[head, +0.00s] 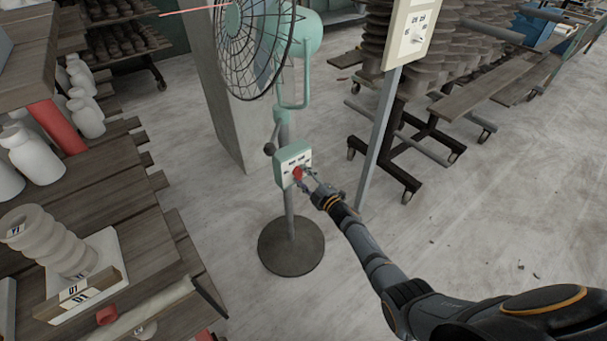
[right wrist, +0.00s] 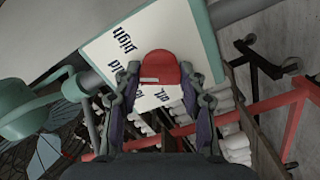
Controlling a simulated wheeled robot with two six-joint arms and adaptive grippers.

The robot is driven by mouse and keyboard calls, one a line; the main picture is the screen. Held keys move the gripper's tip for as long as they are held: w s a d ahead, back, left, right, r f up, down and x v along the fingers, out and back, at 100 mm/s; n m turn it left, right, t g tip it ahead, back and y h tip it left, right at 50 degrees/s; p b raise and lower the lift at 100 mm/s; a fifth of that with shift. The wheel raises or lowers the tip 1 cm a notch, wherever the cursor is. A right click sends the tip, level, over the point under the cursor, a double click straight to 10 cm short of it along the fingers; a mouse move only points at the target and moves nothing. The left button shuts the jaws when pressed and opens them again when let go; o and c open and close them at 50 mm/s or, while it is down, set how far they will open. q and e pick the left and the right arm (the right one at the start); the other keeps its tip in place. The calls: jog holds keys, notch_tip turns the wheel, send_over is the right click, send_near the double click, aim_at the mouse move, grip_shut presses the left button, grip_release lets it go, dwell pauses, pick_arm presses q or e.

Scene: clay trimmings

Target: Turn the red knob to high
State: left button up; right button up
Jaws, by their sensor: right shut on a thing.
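The red knob (head: 297,173) sits on the front of a pale green control box (head: 284,167) on the pole of a standing fan (head: 262,40). My right gripper (head: 307,182) reaches the box from the lower right and is shut on the knob. In the right wrist view the knob (right wrist: 159,69) lies between my two fingers (right wrist: 160,98), with a pale line on its face. Dark lettering (right wrist: 122,36) shows on the white panel (right wrist: 145,45) around it, rotated and partly covered by the knob. I cannot read which mark the knob points to. My left gripper is not in view.
Wooden shelves with white bottles (head: 32,158) stand at the left. A grey post with a switch panel (head: 412,35) rises right of the fan. Wheeled racks (head: 440,110) stand behind.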

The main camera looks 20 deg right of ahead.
jog(key=m+p, duration=0.1)
jog(key=m, duration=0.2)
jog(key=shift+m, duration=0.3)
jog(key=shift+m+p, duration=0.6)
jog(key=shift+m, duration=1.3)
jog(key=shift+f+m, duration=0.1)
jog(key=shift+m, duration=0.2)
jog(key=o, duration=1.1)
jog(key=shift+o, duration=0.2)
jog(key=v, duration=1.2)
